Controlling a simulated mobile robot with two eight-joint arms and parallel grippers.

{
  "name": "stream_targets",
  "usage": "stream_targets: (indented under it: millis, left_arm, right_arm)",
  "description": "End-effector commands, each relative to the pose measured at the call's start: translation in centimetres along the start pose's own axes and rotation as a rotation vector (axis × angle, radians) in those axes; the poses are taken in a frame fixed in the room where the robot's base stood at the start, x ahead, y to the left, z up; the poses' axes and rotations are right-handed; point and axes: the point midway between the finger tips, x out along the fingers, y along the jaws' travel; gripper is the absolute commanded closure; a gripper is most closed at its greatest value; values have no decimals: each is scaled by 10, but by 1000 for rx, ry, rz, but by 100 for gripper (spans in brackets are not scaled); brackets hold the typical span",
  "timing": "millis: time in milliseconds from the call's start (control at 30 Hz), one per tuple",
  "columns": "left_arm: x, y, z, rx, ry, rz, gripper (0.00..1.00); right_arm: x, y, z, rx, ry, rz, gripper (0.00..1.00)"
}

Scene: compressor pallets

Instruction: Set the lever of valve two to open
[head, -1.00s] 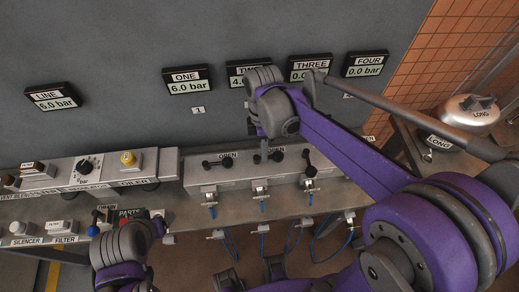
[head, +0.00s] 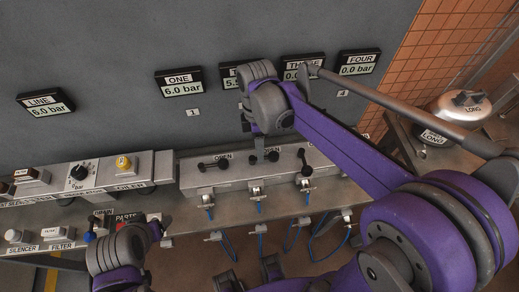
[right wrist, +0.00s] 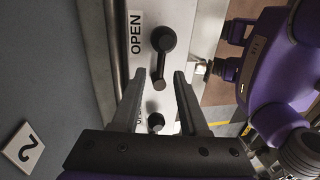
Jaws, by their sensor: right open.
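The valve block (head: 235,176) carries a row of dark levers. The lever of valve two (head: 273,157) lies along the block beside an OPEN label and is partly hidden by my right gripper (head: 259,152). In the right wrist view my right gripper (right wrist: 159,76) is open, its fingers on either side of the lever of valve two (right wrist: 163,40); I cannot tell whether they touch it. The display of valve two (head: 229,78) is partly covered and reads 5 point something. My left arm's end (head: 140,243) shows at lower left; its fingers are unclear.
Lever one (head: 213,164) lies along the block to the left; lever three (head: 304,161) slants at the right. Blue hoses (head: 229,245) hang below. A regulator panel (head: 80,175) stands at left, a metal vessel (head: 448,115) at right. Number tag two (right wrist: 24,147) is on the wall.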

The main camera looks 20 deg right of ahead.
Motion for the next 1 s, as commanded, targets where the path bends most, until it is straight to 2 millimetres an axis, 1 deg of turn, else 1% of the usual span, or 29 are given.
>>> stream_targets:
  millis: [33, 200, 300, 433, 600, 1000]
  left_arm:
    - [-1, 0, -1, 0, 1, 0, 24]
    - [-4, 0, -4, 0, 3, 0, 24]
    - [-5, 0, -5, 0, 4, 0, 24]
    - [-6, 0, -6, 0, 4, 0, 24]
    - [-6, 0, -6, 0, 5, 0, 24]
    - [-6, 0, -6, 0, 5, 0, 24]
  right_arm:
    - [-10, 0, 0, 0, 0, 0, 56]
    - [-46, -1, 0, 1, 0, 0, 56]
    - [-65, 0, 0, 1, 0, 0, 56]
    - [-83, 0, 0, 1, 0, 0, 56]
    - [-93, 0, 0, 0, 0, 0, 56]
    - [-94, 0, 0, 0, 0, 0, 56]
